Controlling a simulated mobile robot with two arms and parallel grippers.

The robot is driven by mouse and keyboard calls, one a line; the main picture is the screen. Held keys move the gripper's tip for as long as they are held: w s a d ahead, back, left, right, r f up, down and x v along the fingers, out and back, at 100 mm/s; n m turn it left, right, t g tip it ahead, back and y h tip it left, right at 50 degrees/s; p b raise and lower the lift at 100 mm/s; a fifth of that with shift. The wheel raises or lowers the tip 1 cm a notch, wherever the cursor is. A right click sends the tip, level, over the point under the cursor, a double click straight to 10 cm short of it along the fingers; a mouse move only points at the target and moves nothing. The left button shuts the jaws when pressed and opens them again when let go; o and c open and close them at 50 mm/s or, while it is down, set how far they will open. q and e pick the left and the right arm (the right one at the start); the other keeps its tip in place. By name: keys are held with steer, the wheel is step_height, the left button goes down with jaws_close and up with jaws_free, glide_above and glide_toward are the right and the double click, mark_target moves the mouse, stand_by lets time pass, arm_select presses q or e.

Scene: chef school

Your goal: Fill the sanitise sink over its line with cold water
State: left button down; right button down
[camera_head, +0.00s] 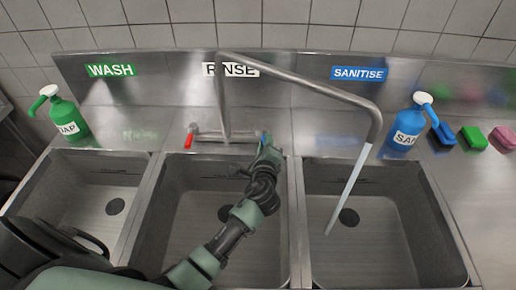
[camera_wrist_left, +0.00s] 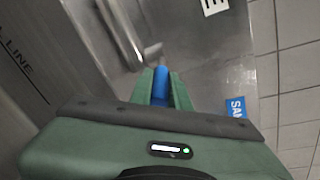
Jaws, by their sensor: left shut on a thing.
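The sanitise sink (camera_head: 425,235) is the right basin, under the blue SANITISE sign (camera_head: 359,73). Its floor and drain show, with no clear standing water. The long swivel spout (camera_head: 300,82) reaches over this sink, and a pale stream of water (camera_head: 348,188) falls from its end towards the drain. The tap's blue handle (camera_wrist_left: 161,84) is at the right end of the tap body. My left gripper (camera_head: 267,149) is shut on the blue handle; its green fingers (camera_wrist_left: 160,90) lie around it in the left wrist view. My right gripper is not in view.
The red handle (camera_head: 190,136) is at the tap's left end. The rinse sink (camera_head: 180,240) and wash sink (camera_head: 65,205) lie to the left. A blue sanitiser bottle (camera_head: 405,130), sponges (camera_head: 473,138) and a green soap bottle (camera_head: 66,118) stand on the back ledge.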

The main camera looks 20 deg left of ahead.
arm_select(q)
steer(key=shift+d, duration=0.1)
steer(key=c, duration=1.3)
jaws_free()
steer(key=shift+c, duration=0.2)
steer(key=b+v, duration=0.1)
steer(key=v, duration=0.6)
steer(key=shift+s+d, duration=0.2)
steer(key=shift+s, duration=0.1)
